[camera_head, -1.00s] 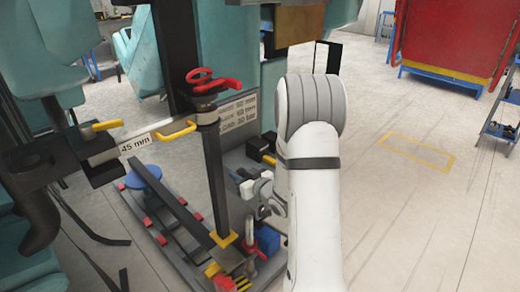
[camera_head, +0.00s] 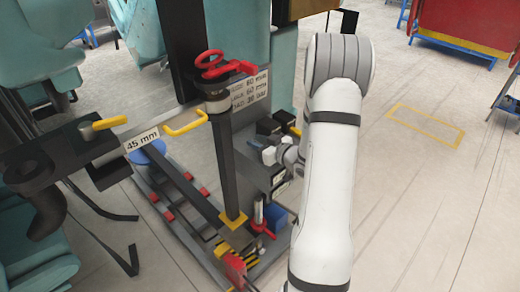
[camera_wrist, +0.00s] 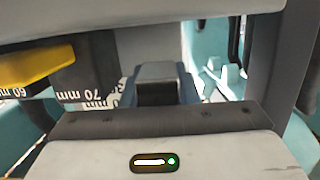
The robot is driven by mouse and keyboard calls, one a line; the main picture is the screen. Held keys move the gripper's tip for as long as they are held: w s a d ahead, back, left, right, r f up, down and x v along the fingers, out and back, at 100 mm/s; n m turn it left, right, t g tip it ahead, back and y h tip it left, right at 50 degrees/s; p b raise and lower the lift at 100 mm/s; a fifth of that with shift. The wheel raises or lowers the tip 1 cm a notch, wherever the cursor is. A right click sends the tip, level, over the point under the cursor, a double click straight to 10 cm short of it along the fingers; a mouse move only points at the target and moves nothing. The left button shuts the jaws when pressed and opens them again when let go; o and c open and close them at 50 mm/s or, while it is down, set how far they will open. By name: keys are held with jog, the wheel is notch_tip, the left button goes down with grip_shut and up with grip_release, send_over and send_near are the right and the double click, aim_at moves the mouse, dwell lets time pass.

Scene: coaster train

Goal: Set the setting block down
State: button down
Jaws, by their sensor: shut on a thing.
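My gripper (camera_head: 276,152) is partly hidden behind my white arm, low beside the dark equipment on the floor, right of the upright post. In the wrist view a dark block with a yellow part, which I take as the setting block (camera_wrist: 88,68), carries the marks 60 mm and 70 mm at the left. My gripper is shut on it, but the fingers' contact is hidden. In the head view a dark block (camera_head: 268,127) with yellow at its right lies just above my gripper. I cannot tell whether the block touches a surface below.
A black post (camera_head: 228,165) with a red handle on top stands left of my gripper. A blue box (camera_head: 276,216) is below. Open floor (camera_head: 425,210) lies to the right.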

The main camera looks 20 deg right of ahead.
jog(key=shift+f, duration=1.5)
jog(key=shift+f+b, duration=0.1)
jog(key=shift+b, duration=0.2)
jog(key=shift+f, duration=0.15)
jog(key=c, duration=1.1)
grip_release()
